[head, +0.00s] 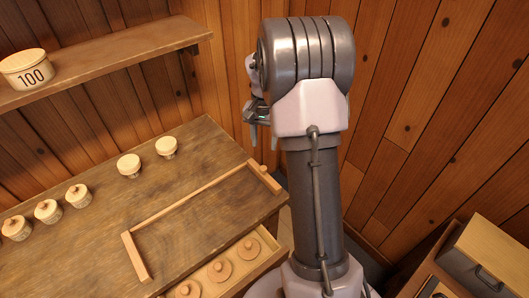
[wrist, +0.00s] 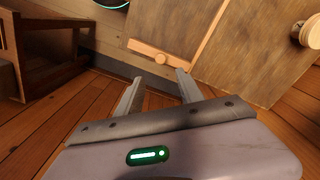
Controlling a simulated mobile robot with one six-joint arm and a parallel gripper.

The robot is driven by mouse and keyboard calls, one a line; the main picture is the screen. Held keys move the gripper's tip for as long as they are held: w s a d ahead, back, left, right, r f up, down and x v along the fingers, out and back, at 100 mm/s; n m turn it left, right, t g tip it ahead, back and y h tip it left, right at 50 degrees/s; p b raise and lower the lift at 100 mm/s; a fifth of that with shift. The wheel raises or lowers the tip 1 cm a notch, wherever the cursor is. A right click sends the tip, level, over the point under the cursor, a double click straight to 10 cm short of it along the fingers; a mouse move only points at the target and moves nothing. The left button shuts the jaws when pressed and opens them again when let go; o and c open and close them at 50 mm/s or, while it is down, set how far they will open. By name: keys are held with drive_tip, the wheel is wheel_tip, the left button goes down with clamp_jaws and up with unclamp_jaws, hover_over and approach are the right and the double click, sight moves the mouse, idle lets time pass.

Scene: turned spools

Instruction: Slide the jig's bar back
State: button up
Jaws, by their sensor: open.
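The jig on the bench is a thin wooden frame with a long back strip (head: 190,197) and a short piece across each end. The short bar at its right end (head: 268,181) has a small round knob; this bar also shows in the wrist view (wrist: 147,52), with the knob (wrist: 160,58) on its near side. My gripper (head: 263,143) is open and empty, above and past the bench's right end. In the wrist view its fingertips (wrist: 159,76) point toward the knobbed bar, apart from it. The exact height gap cannot be told.
Several lidded spools (head: 78,195) stand along the bench's back. An open drawer (head: 271,258) with knobbed discs sticks out at the front. A shelf (head: 110,62) holds a tub marked 100 (head: 25,70). A cabinet (head: 492,258) stands at lower right. The bench inside the jig is clear.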

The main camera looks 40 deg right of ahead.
wheel_tip(320, 180, up, 7)
drive_tip(key=p, duration=0.1)
drive_tip(key=shift+f, duration=0.15)
